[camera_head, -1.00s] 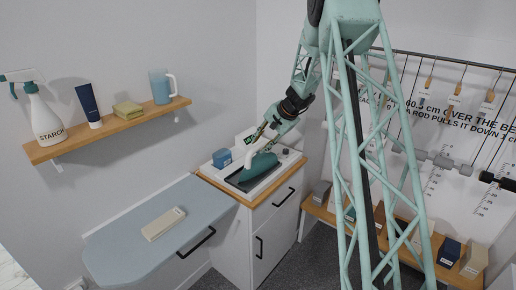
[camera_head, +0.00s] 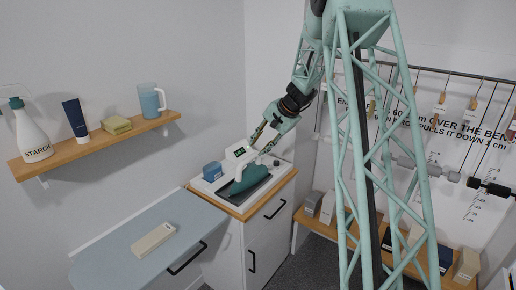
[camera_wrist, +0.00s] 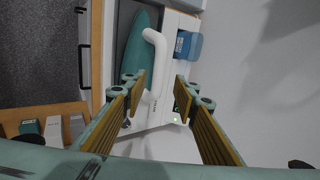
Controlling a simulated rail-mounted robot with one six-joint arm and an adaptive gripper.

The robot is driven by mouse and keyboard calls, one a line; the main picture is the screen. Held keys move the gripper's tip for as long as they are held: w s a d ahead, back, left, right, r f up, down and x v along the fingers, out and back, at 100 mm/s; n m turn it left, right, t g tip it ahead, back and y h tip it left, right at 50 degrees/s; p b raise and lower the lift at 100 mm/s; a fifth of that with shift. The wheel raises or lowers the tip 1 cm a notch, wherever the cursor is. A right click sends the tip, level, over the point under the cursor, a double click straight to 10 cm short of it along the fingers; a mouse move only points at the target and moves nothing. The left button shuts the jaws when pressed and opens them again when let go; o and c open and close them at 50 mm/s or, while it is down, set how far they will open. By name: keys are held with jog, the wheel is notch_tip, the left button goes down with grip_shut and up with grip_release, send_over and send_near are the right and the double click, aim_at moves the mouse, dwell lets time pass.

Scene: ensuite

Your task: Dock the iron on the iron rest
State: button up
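The iron (camera_head: 250,179) has a teal body and a white handle. It lies on the dark plate of a white iron rest (camera_head: 284,168) on top of a cabinet. In the wrist view the iron (camera_wrist: 137,52) has its white handle between and beyond my fingertips. My gripper (camera_head: 264,140) is just above and behind the iron, at its display end. In the wrist view my gripper (camera_wrist: 158,88) has its two fingers wide apart with nothing clamped between them. The underside of the iron is hidden, so its exact seating cannot be told.
A blue box (camera_head: 212,171) stands beside the iron. A wall shelf (camera_head: 90,146) carries a starch bottle, tube, sponge and jug. A low bench (camera_head: 325,228) with several boxes stands at right, below hanging rods.

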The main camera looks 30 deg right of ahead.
jog(key=shift+a+r, duration=0.1)
dwell(0.5)
jog(key=s+a+r+n+g, duration=0.1)
jog(key=s+a+r+n, duration=0.4)
jog(key=s+a+r, duration=1.4)
jog(key=s+a+r+n+g, duration=0.1)
jog(key=s+a+r+n, duration=0.3)
jog(key=s+a, duration=0.65)
jog(key=s+a+n+h, duration=0.2)
jog(key=s+n, duration=0.2)
jog(key=s, duration=2.8)
jog(key=shift+f+h, duration=0.35)
jog(key=shift+h, duration=0.05)
